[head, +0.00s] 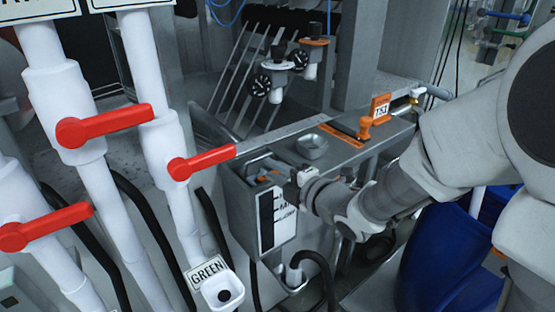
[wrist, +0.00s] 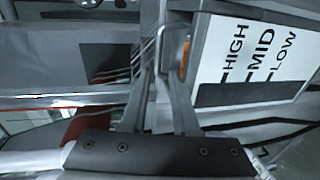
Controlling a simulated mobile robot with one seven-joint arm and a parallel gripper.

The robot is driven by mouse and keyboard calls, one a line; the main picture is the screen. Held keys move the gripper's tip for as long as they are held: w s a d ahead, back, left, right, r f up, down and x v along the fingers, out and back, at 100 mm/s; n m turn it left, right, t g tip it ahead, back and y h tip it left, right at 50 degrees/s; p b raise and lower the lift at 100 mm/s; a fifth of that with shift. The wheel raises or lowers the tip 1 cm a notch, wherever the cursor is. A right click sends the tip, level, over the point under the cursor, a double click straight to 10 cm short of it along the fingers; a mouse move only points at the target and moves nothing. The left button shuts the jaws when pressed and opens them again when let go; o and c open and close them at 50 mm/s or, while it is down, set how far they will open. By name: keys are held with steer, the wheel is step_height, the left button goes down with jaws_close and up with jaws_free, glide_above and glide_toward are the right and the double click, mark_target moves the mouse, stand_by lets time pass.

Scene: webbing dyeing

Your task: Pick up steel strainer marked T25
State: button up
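My gripper (head: 300,182) is at the upper edge of a steel box with a white level label in the head view. In the wrist view its fingers (wrist: 158,76) converge at a bent wire handle (wrist: 150,48); I cannot tell whether they grip it. The handle also shows in the head view (head: 258,156). An orange patch (wrist: 185,58) beside it may be a tag, but no T25 can be read. The handle may belong to the steel strainer, whose body I cannot make out.
The box's label (wrist: 250,58) reads HIGH, MID, LOW. An orange tag (head: 380,106) stands on the machine top near a steel cup (head: 312,146). White pipes with red levers (head: 105,124) are at left. A blue drum (head: 450,255) stands at lower right.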

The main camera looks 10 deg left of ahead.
mark_target(258, 160)
steer(key=shift+x, duration=3.95)
steer(key=shift+w+d+r, duration=0.1)
steer(key=shift+w+d, duration=0.05)
jaws_close()
